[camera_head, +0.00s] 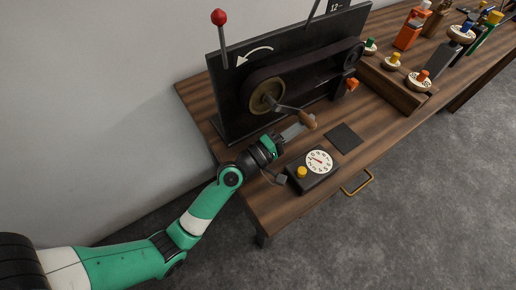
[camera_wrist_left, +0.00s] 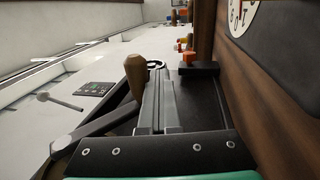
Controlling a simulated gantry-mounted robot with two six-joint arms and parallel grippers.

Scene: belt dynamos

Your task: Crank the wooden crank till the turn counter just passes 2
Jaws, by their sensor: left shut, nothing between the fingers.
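The wooden crank handle (camera_head: 307,120) sits at the end of a metal crank arm (camera_head: 285,107) that runs from the brass hub (camera_head: 265,97) of the large belt wheel. My left gripper (camera_head: 297,129) is shut and empty, just below and beside the handle. In the left wrist view the handle (camera_wrist_left: 135,75) stands just left of my closed fingers (camera_wrist_left: 158,88); I cannot tell whether they touch. A dark box carries a white numbered dial (camera_head: 319,161) with a red hand; its reading is too small to tell. My right gripper is not in view.
A black panel (camera_head: 230,100) with a curved white arrow stands behind the wheel. A red-knobbed lever (camera_head: 219,17) rises at its left. A yellow knob (camera_head: 301,172) sits beside the dial. A dark pad (camera_head: 343,138) lies flat. Colored-knob parts (camera_head: 420,80) stand on a wooden ledge at right.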

